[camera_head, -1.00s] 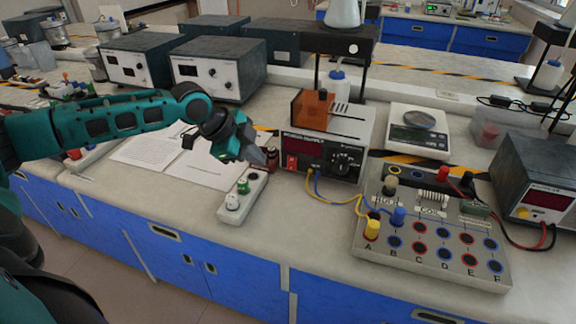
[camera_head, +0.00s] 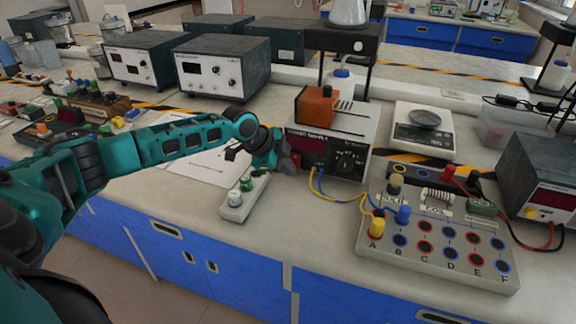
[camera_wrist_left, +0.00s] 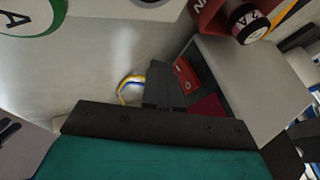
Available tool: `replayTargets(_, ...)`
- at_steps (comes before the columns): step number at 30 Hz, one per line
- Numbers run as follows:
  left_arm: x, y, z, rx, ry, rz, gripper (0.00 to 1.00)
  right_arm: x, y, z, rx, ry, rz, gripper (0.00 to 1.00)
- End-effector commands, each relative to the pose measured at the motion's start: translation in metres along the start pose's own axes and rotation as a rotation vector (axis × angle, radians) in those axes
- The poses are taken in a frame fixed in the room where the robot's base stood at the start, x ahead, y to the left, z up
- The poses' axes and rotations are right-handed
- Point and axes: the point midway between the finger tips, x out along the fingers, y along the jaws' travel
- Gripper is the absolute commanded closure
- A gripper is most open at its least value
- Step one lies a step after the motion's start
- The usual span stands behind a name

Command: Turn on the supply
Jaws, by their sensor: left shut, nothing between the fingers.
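The power supply (camera_head: 330,137) is a grey-white box with a dark front panel, a knob and an orange block on top. Blue and yellow leads run from its front to a terminal board (camera_head: 437,262). My left gripper (camera_head: 288,162) is shut and empty, at the left end of the supply's front panel, and it hides that part in the head view. In the left wrist view the shut fingers (camera_wrist_left: 165,87) are close beside a red switch (camera_wrist_left: 186,75) on the supply's front (camera_wrist_left: 205,85). I cannot tell whether they touch it. My right gripper is not in view.
A white socket strip (camera_head: 243,199) lies under my left wrist, in front of the supply. A balance (camera_head: 423,135) stands to the right, and another metered box (camera_head: 545,175) is at the far right. Paper sheets (camera_head: 200,160) lie behind my left forearm.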

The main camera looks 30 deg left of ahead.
Motion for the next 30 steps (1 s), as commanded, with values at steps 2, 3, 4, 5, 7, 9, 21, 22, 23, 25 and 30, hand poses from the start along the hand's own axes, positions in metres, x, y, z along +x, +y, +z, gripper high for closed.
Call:
replayTargets(2, 0.003, -0.005, 0.000, -0.002, 0.000, 0.000, 1.00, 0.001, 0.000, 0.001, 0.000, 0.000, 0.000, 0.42)
replayTargets(3, 0.004, -0.006, 0.000, -0.001, 0.000, 0.000, 1.00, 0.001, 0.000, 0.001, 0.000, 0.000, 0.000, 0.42)
replayTargets(4, 0.004, -0.007, 0.000, 0.000, 0.000, 0.000, 1.00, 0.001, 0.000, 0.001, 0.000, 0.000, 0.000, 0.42)
replayTargets(5, 0.005, -0.008, 0.000, 0.000, 0.000, 0.000, 1.00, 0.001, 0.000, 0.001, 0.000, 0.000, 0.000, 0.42)
replayTargets(7, 0.005, -0.009, 0.000, 0.000, 0.000, 0.000, 1.00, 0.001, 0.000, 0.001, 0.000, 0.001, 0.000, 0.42)
replayTargets(9, 0.005, -0.009, 0.001, 0.000, 0.000, 0.000, 1.00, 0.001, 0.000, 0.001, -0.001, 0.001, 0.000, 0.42)
replayTargets(21, 0.009, -0.012, 0.001, 0.019, 0.012, -0.051, 1.00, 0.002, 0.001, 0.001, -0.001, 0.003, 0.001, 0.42)
replayTargets(22, 0.009, -0.012, 0.001, 0.019, 0.011, -0.050, 1.00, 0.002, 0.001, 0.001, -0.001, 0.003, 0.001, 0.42)
replayTargets(23, 0.009, -0.012, 0.001, 0.019, 0.011, -0.050, 1.00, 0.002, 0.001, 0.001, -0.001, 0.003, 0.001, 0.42)
replayTargets(25, 0.009, -0.012, 0.001, 0.019, 0.011, -0.049, 1.00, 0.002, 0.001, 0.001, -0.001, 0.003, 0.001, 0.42)
replayTargets(30, 0.006, -0.013, 0.000, 0.019, 0.010, -0.049, 1.00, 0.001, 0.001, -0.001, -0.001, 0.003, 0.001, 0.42)
